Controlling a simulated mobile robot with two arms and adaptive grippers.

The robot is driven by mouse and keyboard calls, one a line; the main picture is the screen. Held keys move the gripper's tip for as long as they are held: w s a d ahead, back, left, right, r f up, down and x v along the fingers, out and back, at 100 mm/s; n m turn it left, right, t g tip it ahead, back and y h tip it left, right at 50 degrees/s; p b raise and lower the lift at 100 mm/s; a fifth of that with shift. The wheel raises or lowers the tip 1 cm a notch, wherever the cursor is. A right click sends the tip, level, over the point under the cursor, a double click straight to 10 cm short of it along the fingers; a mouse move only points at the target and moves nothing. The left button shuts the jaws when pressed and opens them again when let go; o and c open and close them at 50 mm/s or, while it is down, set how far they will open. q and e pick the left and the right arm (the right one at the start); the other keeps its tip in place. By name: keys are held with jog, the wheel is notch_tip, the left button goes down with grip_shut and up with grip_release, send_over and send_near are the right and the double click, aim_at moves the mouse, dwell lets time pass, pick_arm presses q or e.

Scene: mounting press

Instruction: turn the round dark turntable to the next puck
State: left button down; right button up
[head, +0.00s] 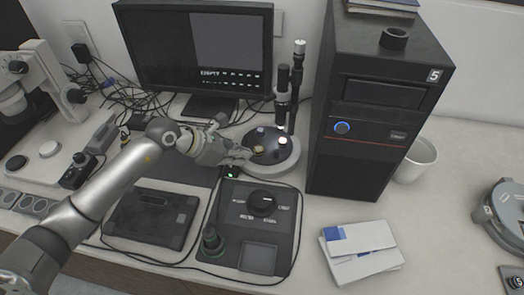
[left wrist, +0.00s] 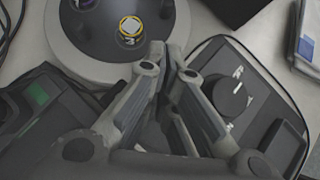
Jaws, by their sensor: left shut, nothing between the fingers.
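The round dark turntable (head: 271,147) sits on a pale round base (head: 287,170) in front of the monitor. It carries small pucks: a gold one (head: 258,149) at the near left and pale ones behind and to the right. A dark upright column stands at its back. My left gripper (head: 247,155) is shut and empty at the turntable's near left edge. In the left wrist view its fingertips (left wrist: 166,52) are close to the turntable (left wrist: 100,38) rim, beside a puck with a yellow ring (left wrist: 130,28). I cannot tell whether they touch the rim. My right gripper is not in view.
A control box with a black knob (head: 261,203) lies just in front of the turntable. A black computer tower (head: 354,150) stands close on the right, the monitor (head: 200,55) behind. Cables lie to the left. White boxes (head: 358,250) lie at the front right, with bare table around them.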

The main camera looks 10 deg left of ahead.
aim_at(274, 158)
pick_arm(q)
jog(key=x, duration=0.3)
jog(key=shift+w+d+f+p, duration=0.1)
jog(key=shift+d+f+p, duration=0.1)
jog(key=shift+d+p, duration=0.2)
jog(key=shift+w+d+r+p, duration=0.15)
jog(key=shift+w+d+p, duration=0.35)
jog(key=shift+w+d, duration=0.65)
jog(key=shift+d, duration=0.25)
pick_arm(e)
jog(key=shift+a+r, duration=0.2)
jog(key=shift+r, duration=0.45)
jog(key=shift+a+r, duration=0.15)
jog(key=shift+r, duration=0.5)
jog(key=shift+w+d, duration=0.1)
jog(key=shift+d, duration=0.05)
